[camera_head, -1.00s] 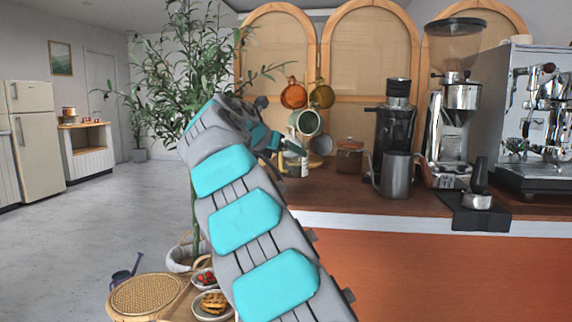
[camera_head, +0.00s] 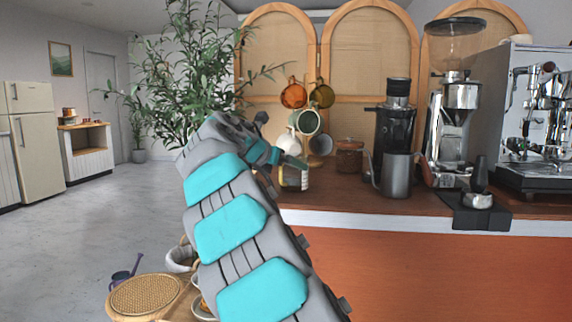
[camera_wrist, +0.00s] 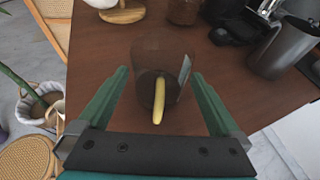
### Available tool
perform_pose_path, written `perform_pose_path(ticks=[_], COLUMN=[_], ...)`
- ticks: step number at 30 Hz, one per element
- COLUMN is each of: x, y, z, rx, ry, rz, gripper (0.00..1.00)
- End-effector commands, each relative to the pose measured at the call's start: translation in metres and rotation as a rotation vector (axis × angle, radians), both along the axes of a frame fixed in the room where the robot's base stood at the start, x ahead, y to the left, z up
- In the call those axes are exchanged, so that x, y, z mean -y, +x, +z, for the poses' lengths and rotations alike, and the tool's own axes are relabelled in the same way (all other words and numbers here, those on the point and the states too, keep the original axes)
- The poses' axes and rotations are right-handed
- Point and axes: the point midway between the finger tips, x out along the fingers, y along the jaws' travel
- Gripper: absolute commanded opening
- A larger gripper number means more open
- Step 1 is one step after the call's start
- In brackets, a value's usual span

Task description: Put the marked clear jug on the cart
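The marked clear jug (camera_head: 293,176) stands near the left front of the brown cart top (camera_head: 345,196). It is see-through and carries a pale mark on its side. In the wrist view the jug (camera_wrist: 146,60) is upright, with a yellow handle (camera_wrist: 158,103) turned toward me. My gripper (camera_wrist: 159,80) is open, its green fingers on either side of the jug and handle with gaps between. In the head view my gripper (camera_head: 283,160) is at the jug's upper part and hides some of it.
Behind the jug stands a mug tree with hanging mugs (camera_head: 308,121) and a lidded jar (camera_head: 349,156). A grey metal pitcher (camera_head: 397,175), a grinder (camera_head: 460,100) and an espresso machine (camera_head: 540,130) are to the right. A wicker stool (camera_head: 147,293) stands below left.

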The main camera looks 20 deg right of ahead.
Motion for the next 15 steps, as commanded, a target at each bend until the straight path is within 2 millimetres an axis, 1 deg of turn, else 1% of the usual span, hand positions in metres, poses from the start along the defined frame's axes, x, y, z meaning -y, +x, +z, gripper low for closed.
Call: perform_pose_path(ticks=[8,11,15], x=[0.0,-0.014,-0.037], y=[0.0,-0.007,-0.023], z=[0.004,0.011,0.022], rx=[0.003,0.003,0.001], ry=[-0.001,-0.003,-0.001], rz=[0.002,0.005,0.003], gripper=[1.0,1.0,1.0])
